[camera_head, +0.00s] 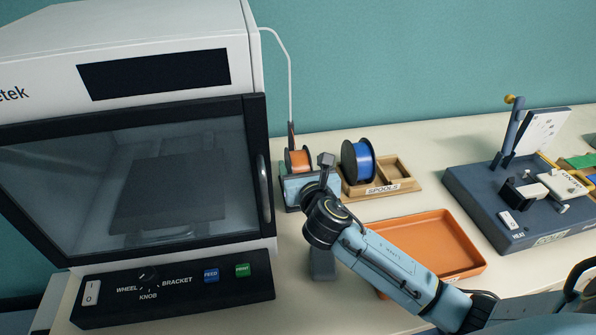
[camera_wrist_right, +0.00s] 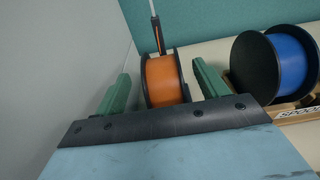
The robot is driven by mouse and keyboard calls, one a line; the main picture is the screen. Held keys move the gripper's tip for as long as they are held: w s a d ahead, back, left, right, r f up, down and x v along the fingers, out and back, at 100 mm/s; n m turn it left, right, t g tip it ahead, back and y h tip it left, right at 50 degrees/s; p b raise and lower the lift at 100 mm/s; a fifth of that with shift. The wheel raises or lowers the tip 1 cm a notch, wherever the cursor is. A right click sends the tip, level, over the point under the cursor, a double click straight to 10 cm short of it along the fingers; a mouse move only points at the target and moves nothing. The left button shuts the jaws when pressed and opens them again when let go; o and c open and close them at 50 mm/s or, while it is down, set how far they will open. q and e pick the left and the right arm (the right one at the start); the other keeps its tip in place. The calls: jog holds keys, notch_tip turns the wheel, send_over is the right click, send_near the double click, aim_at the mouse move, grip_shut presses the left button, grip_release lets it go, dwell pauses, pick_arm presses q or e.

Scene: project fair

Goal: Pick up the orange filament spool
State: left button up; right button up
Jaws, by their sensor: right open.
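The orange filament spool (camera_head: 298,160) has dark flanges and stands upright at the back of the table, just right of the printer. It also shows in the right wrist view (camera_wrist_right: 162,82). My right gripper (camera_head: 300,168) is at the spool, its body hiding the spool's lower part in the head view. In the right wrist view its green fingers (camera_wrist_right: 163,72) are open, one on each side of the spool, with a small gap visible on each side. What supports the spool is hidden. My left gripper is not in view.
A blue spool (camera_head: 358,161) stands in the wooden spools rack (camera_head: 404,184) close on the right. The white printer (camera_head: 255,60) stands close on the left. A white tube (camera_head: 289,75) runs down behind the orange spool. An orange tray (camera_head: 440,228) lies nearer, partly under my right arm.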

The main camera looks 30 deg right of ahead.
aim_at(298, 155)
jog(key=b+x, duration=0.1)
jog(key=x, duration=0.4)
jog(key=shift+w+f, duration=0.2)
jog(key=shift+w, duration=0.05)
jog(key=shift+r, duration=0.1)
jog(key=c, duration=1.3)
